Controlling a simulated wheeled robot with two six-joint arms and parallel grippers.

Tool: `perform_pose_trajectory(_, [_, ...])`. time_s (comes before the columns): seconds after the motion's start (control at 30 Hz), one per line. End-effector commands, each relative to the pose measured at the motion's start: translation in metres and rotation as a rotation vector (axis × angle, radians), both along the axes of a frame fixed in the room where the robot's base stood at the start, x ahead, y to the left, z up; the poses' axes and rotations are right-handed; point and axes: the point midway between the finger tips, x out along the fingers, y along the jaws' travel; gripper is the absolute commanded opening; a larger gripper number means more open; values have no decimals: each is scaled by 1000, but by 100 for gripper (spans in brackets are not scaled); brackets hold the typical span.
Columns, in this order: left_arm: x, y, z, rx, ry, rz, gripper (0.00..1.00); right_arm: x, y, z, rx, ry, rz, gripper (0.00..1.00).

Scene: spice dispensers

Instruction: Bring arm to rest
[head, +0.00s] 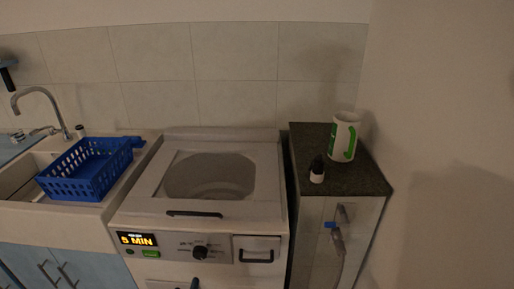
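Neither of my grippers can be made out in the head view, and I see no clear part of either arm. A small spice dispenser (317,170) with a dark top and white base stands upright on the dark speckled counter (372,182) at the right. A white mug (343,137) with green markings stands behind it, to its right. Nothing is seen holding either of them.
A white washing machine (200,228) with a "5 MIN" display fills the middle. A blue basket (88,168) sits by the sink and tap (42,98) at left. A bare wall bounds the right.

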Motion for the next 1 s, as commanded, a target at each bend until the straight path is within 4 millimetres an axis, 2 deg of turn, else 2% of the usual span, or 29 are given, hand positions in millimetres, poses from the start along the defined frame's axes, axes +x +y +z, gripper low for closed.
perform_pose_trajectory(0.13, [-9, 1, -42, 47, 86, -19, 62, -22, -14, -1, -15, 28, 4, 36])
perform_pose_trajectory(0.27, [-24, 3, -89, 98, 184, -42, 62, -28, -21, 0, -23, 35, 6, 36])
perform_pose_trajectory(0.37, [-42, 5, -134, 147, 280, -66, 62, -23, -21, 0, -23, 30, 6, 36])
perform_pose_trajectory(0.47, [-73, 11, -192, 213, 411, -105, 62, -15, -20, 0, -21, 20, 6, 36])
perform_pose_trajectory(0.5, [-90, 15, -217, 244, 471, -124, 62, -12, -19, 0, -20, 17, 6, 36])
perform_pose_trajectory(0.6, [-138, 26, -278, 316, 623, -176, 62, -6, -16, 1, -18, 9, 5, 36])
perform_pose_trajectory(0.67, [-170, 34, -310, 359, 712, -210, 62, -5, -13, 0, -15, 7, 4, 36])
perform_pose_trajectory(0.7, [-193, 39, -330, 387, 773, -235, 62, -5, -11, 0, -12, 7, 3, 36])
perform_pose_trajectory(0.83, [-272, 60, -385, 466, 963, -318, 62, -7, -4, 0, -4, 9, 1, 36])
perform_pose_trajectory(0.9, [-315, 71, -407, 501, 1056, -362, 62, -8, -2, 0, -2, 11, 1, 36])
perform_pose_trajectory(1.0, [-367, 86, -427, 540, 1166, -418, 62, -11, -4, 0, -3, 14, 1, 36])
